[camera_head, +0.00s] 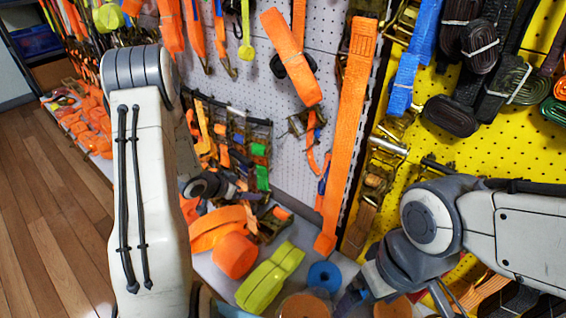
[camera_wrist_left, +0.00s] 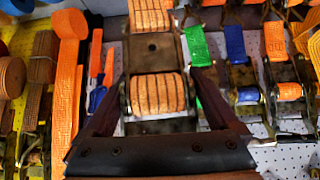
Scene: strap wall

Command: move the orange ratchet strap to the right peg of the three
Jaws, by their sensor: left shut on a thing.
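In the left wrist view, my left gripper (camera_wrist_left: 160,88) is shut on an orange ratchet strap (camera_wrist_left: 158,95). Its wound orange webbing and metal ratchet frame sit between the two dark fingers. In the head view, my left gripper (camera_head: 228,190) is largely hidden behind my own arm, among hanging straps and buckles, and the held strap cannot be told apart there. My right arm comes in from the right, its wrist low by the yellow board; its fingers are not clear. I cannot make out three separate pegs.
A long orange strap (camera_head: 345,130) hangs between the white pegboard (camera_head: 345,40) and the yellow pegboard (camera_head: 545,165). Blue webbing (camera_head: 412,65) and black coiled straps hang at right. An orange roll (camera_head: 234,255) and a yellow-green strap (camera_head: 270,277) lie below. Open wooden floor (camera_head: 50,220) is at left.

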